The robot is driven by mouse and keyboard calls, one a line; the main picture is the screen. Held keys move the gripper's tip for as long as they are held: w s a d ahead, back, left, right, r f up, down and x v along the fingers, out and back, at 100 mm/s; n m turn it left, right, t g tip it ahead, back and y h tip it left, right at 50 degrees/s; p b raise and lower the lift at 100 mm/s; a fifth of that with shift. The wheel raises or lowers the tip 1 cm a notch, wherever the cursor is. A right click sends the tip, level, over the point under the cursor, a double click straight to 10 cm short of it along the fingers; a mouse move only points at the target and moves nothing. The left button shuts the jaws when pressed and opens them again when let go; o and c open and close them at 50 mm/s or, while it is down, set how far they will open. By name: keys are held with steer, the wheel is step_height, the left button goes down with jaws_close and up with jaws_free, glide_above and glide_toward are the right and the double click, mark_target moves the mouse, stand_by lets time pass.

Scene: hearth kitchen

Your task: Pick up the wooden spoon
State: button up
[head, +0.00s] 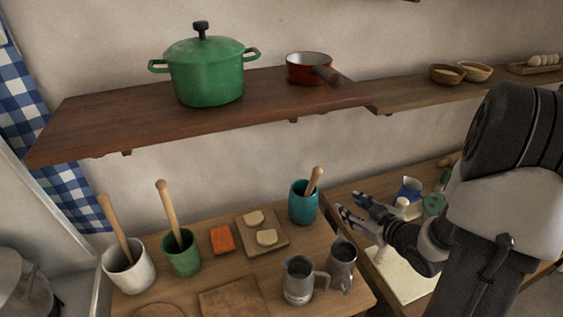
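Wooden handles stand upright or tilted in three crocks on the lower wooden counter. One handle (115,228) leans left out of a white crock (129,271). Another handle (168,210) rises from a green crock (184,258). A shorter handle (314,180) leans right out of a teal crock (303,207). The lower ends are hidden inside the crocks, so I cannot tell which is a spoon. My gripper (349,207) is right of the teal crock, pointing left, with its fingers apart and nothing seen between them.
A shelf (120,125) above holds a green pot (205,72) and a red saucepan (308,68). Two metal jugs (298,281) stand in front of my gripper. A board with bread (283,247) and an orange block (222,240) lie between the green and teal crocks.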

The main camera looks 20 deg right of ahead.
steer(key=s+a+r+m+t+y, duration=0.1)
steer(key=s+a+r+t+y, duration=0.1)
steer(key=s+t+y, duration=0.15)
glide_toward(316, 180)
steer(key=x, duration=0.5)
steer(key=shift+t+h, duration=0.35)
steer(key=shift+t, duration=0.1)
steer(key=b+x, duration=0.1)
steer(key=x, duration=0.4)
steer(key=shift+w+a+f, duration=0.1)
steer(key=shift+w, duration=0.5)
jaws_close()
